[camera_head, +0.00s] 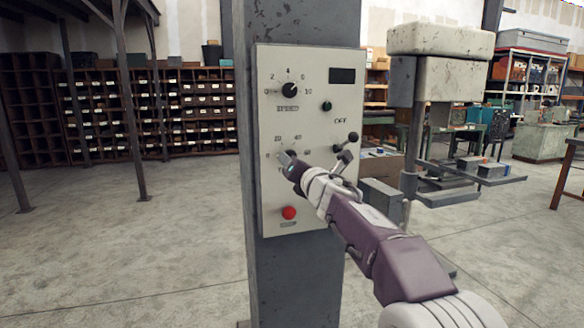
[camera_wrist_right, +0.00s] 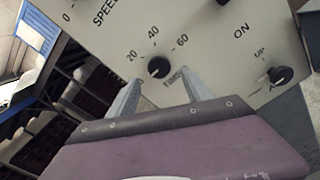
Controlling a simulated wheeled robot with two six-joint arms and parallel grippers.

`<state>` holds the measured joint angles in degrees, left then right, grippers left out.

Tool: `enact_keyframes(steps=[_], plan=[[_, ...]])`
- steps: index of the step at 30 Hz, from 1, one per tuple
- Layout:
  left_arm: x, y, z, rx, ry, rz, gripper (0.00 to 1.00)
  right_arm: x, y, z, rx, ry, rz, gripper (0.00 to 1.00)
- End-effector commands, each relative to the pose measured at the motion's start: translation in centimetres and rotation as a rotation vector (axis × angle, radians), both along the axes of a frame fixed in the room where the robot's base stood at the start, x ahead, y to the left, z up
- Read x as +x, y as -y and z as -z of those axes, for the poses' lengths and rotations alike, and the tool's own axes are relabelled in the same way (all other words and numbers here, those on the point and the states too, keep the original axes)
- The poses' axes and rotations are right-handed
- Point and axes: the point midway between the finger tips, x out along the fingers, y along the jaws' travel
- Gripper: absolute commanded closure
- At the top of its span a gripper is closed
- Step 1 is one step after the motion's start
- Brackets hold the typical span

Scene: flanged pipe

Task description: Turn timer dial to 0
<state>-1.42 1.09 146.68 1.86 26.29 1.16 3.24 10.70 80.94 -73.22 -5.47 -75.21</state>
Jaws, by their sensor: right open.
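The timer dial (camera_wrist_right: 158,67) is a small round black knob on a pale control panel (camera_head: 315,85). In the right wrist view its scale shows 20, 40 and 60; where its pointer stands is too small to read. My right gripper (camera_wrist_right: 161,84) is open, its two grey fingers apart with the dial in line with the gap between their tips. I cannot tell whether they touch the dial. In the head view the right gripper (camera_head: 287,161) is at the lower left of the panel and partly hides the dial. My left gripper is not in view.
The panel is on a grey column. It also bears a speed dial (camera_head: 289,91), a small dark knob (camera_head: 326,106), a dark display (camera_head: 342,75), a red button (camera_head: 289,213) and ball-ended levers (camera_head: 345,155) close to my right wrist. A drill-press-like machine (camera_head: 440,75) stands to the right.

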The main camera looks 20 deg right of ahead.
Motion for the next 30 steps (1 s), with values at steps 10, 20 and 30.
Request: enact_keyframes(steps=[10,20,30], plan=[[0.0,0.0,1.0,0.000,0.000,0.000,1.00,-4.8,0.2,0.1,-0.001,-0.002,0.001,0.42],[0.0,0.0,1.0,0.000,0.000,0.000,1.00,-4.7,-0.9,1.0,0.000,-0.020,-0.021,0.42],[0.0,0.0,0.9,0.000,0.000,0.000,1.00,-12.0,-0.1,28.1,0.860,-0.594,0.374,0.42]])
